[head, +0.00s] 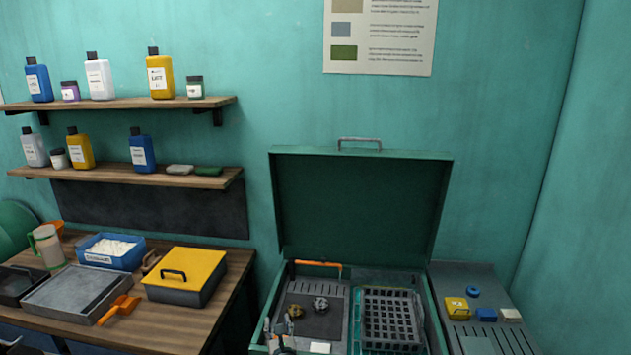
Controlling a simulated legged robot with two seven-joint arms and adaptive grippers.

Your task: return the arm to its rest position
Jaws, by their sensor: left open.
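My left gripper (284,329) shows small at the bottom edge of the head view, over the front left part of an open green case (262,338). Its jaws are open and I see nothing between them. Most of my left arm is out of the picture. My right gripper is not in view. The case's lid (362,205) stands upright behind it. Inside are two small round lumps (320,304), a dark basket (391,318) and an orange-handled tool (318,264).
A grey side panel (478,275) right of the case holds a yellow block (457,308) and other small items. A wooden bench (165,322) at left carries trays, a blue bin (111,251) and a yellow-lidded box (186,275). Bottle shelves (130,104) hang above it.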

